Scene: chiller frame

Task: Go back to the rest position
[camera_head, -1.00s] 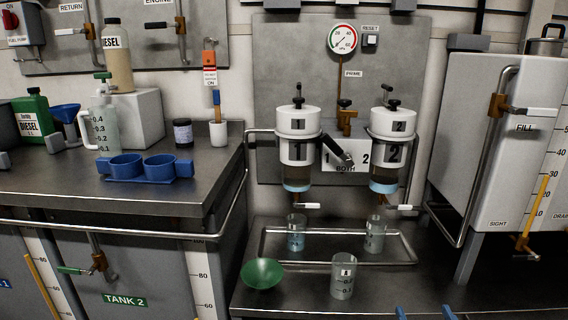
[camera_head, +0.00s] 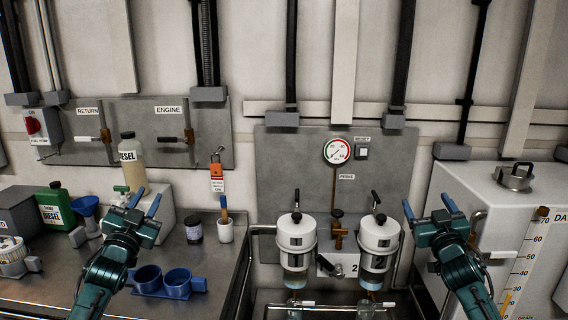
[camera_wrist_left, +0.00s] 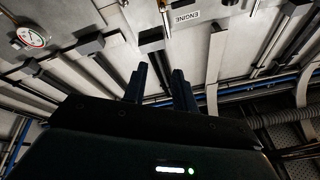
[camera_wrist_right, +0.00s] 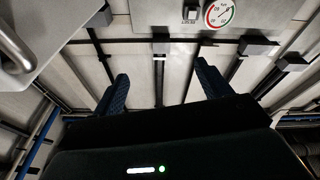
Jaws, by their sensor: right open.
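My left gripper (camera_head: 147,197) is raised in front of the left worktop in the head view. Its two blue fingers stand apart with nothing between them, also in the left wrist view (camera_wrist_left: 160,82). My right gripper (camera_head: 427,206) is raised just right of the filter marked 2 (camera_head: 379,238). Its fingers are spread wider and empty, as the right wrist view (camera_wrist_right: 164,85) also shows. Both grippers point upward and away from me, and neither visibly holds anything.
The left worktop (camera_head: 212,270) carries a blue twin cup holder (camera_head: 165,283), a green diesel can (camera_head: 55,208) and a diesel bottle (camera_head: 132,160). The filter marked 1 (camera_head: 296,240) stands between the arms. A large grey tank (camera_head: 478,192) stands behind the right arm.

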